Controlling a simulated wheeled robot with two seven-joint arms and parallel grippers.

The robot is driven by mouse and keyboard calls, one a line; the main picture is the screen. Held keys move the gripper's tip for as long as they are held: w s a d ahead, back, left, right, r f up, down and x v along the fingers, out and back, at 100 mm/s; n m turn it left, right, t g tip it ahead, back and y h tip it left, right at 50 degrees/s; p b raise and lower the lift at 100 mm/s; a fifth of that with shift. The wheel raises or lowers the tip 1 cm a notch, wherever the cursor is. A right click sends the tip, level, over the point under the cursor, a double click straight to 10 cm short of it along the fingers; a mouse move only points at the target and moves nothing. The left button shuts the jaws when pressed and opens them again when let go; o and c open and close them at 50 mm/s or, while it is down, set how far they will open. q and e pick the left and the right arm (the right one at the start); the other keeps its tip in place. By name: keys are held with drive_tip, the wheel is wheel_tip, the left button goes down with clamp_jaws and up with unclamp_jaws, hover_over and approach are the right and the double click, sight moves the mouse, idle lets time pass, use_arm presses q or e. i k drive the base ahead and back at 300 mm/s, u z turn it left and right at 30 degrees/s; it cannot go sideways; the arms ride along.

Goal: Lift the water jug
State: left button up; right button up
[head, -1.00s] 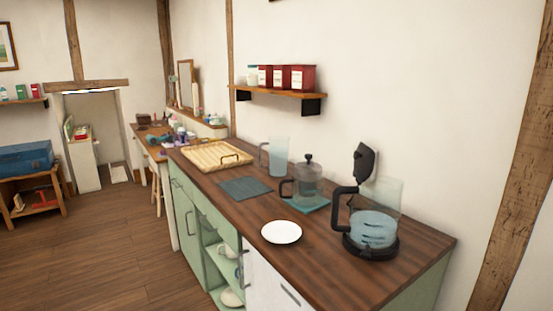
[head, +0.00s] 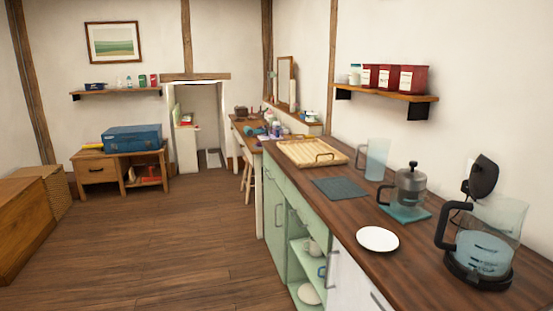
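The water jug (head: 376,160) is a clear, pale blue jug with a handle on its left side. It stands upright on the wooden counter (head: 345,212), near the wall. A French press (head: 408,190) on a teal mat (head: 407,214) stands in front of it to the right. A glass kettle (head: 484,246) with a black handle and open lid, holding some water, stands nearer on the right. Neither of my grippers is in view.
A shelf (head: 388,93) with red canisters hangs above. The wooden floor (head: 155,235) to the left is clear.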

sight(378, 150)
drive_tip(key=u, duration=1.05)
drive_tip(key=i, duration=3.5)
drive_tip(key=z, duration=4.15)
